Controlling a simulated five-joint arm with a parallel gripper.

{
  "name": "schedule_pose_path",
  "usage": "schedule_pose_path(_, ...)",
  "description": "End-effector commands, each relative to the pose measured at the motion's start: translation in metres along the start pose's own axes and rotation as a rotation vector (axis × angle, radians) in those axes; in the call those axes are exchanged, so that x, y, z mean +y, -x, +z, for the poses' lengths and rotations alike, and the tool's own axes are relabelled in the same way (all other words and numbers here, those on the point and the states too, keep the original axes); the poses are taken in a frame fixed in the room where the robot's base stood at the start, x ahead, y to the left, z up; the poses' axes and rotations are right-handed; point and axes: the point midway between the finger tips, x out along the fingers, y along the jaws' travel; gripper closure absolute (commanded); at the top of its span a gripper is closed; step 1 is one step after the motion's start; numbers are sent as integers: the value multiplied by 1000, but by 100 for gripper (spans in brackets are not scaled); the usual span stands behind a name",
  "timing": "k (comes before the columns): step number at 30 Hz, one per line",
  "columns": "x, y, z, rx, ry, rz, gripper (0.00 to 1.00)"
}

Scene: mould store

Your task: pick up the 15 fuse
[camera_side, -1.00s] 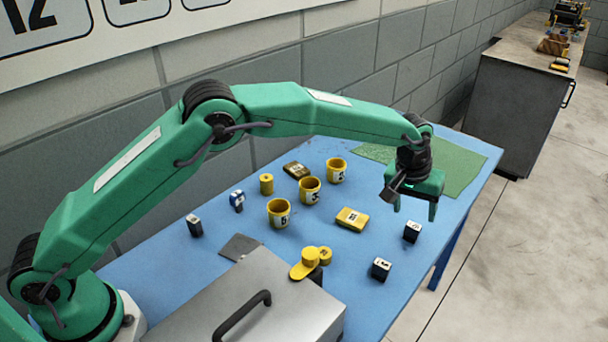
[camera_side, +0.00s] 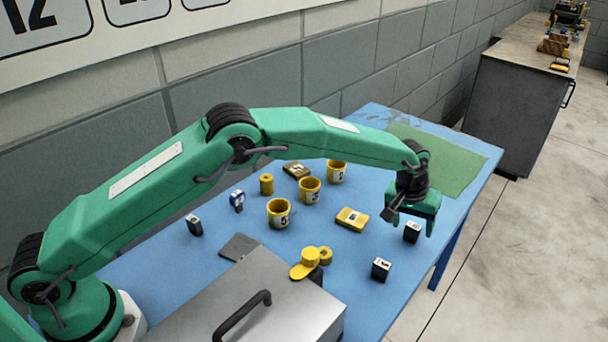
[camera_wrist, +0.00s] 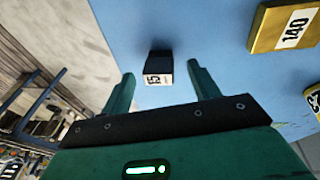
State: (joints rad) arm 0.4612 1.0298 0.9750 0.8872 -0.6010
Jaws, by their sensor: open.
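The 15 fuse is a small dark block with a white label reading 15. In the wrist view the 15 fuse (camera_wrist: 158,68) lies just beyond the fingertips, roughly between them. In the side view a dark fuse (camera_side: 412,232) stands near the table's right edge, just under my gripper (camera_side: 409,223); its label is too small to read there. My gripper is open and empty, and its two green fingers also show in the wrist view (camera_wrist: 160,72). I cannot tell how high the fingertips are above the fuse.
Another dark fuse (camera_side: 381,269) stands nearer the camera. A yellow box (camera_side: 352,219) lies to the left; in the wrist view a yellow box labelled 140 (camera_wrist: 284,24) shows. Yellow cups (camera_side: 310,190) stand mid-table. A green mat (camera_side: 450,165) lies behind. A metal case (camera_side: 290,305) is at the front.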

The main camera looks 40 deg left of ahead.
Motion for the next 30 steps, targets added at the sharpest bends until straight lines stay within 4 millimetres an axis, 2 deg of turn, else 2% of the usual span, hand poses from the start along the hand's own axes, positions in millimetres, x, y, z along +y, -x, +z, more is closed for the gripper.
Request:
schedule_pose_path(6, 0, -16, 0, 1, 0, 1, 39)
schedule_pose_path(21, 0, -16, 0, 1, 0, 1, 39)
schedule_pose_path(22, 0, -16, 0, 1, 0, 1, 41)
schedule_pose_path(27, 0, -16, 0, 1, 0, 1, 74)
schedule_pose_path(30, 0, -16, 0, 0, 0, 0, 90)
